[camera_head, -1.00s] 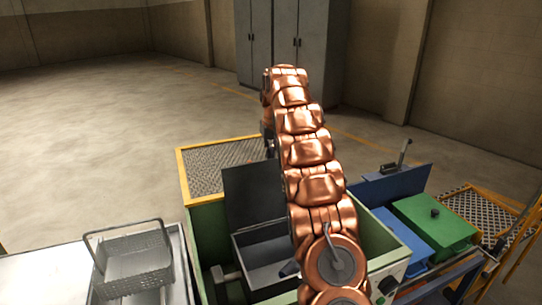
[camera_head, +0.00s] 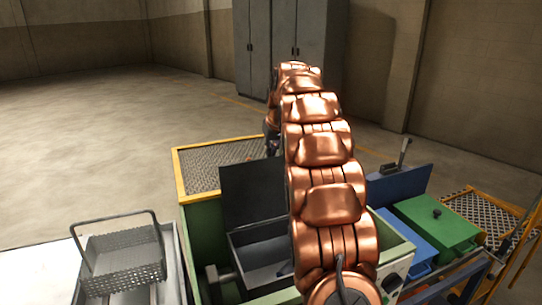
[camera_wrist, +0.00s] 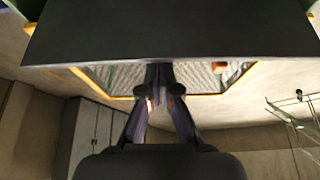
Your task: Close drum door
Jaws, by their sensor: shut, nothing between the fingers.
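The drum door (camera_head: 250,193) is a flat dark panel standing upright, open, at the back edge of a dark grey drum box (camera_head: 262,268) set in a green machine housing (camera_head: 205,232). In the wrist view the dark door panel (camera_wrist: 170,35) spans the top of the picture. My gripper (camera_wrist: 160,90) points at the panel's edge, fingertips together and empty. I cannot tell whether they touch the panel. In the head view my copper arm hides the gripper and covers the right side of the drum box.
A wire basket (camera_head: 122,262) with a handle stands at left. A yellow-framed mesh platform (camera_head: 210,178) lies behind the housing. Blue (camera_head: 402,240) and green (camera_head: 436,222) lidded boxes are at right. A grey cabinet (camera_head: 285,45) stands at the back. The floor at left is clear.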

